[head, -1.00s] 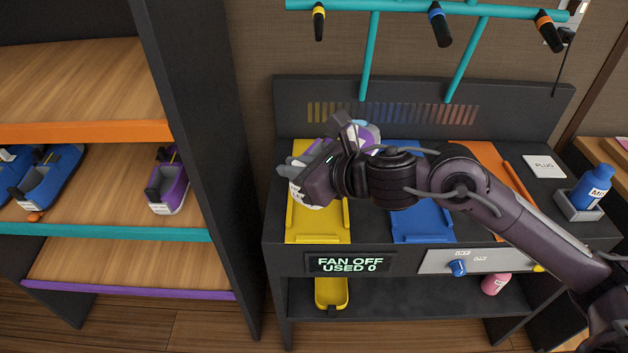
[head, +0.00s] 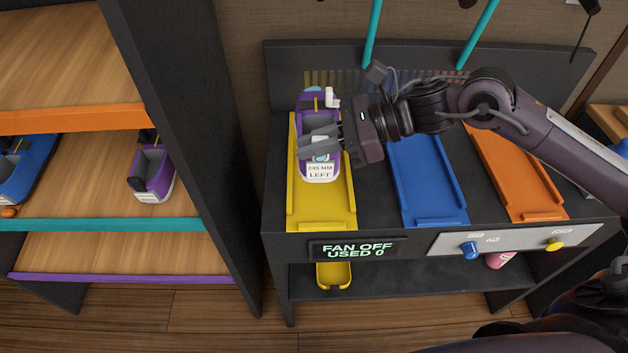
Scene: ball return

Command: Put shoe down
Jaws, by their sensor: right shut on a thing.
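A purple shoe (head: 321,118) with a white heel label reading "245 MM LEFT" is at the yellow tray (head: 322,209) on the dark bench. It lies along the tray, over its back and middle part. My right gripper (head: 322,145) reaches in from the right and is shut on the shoe near its heel end. I cannot tell whether the sole touches the tray. The fingers hide part of the shoe's opening. My left gripper is not in view.
A blue tray (head: 428,190) and an orange tray (head: 519,180) lie empty to the right. A display (head: 356,249) reads "FAN OFF USED 0". A shelf (head: 200,224) at left holds another purple shoe (head: 154,172) and a blue shoe (head: 28,170).

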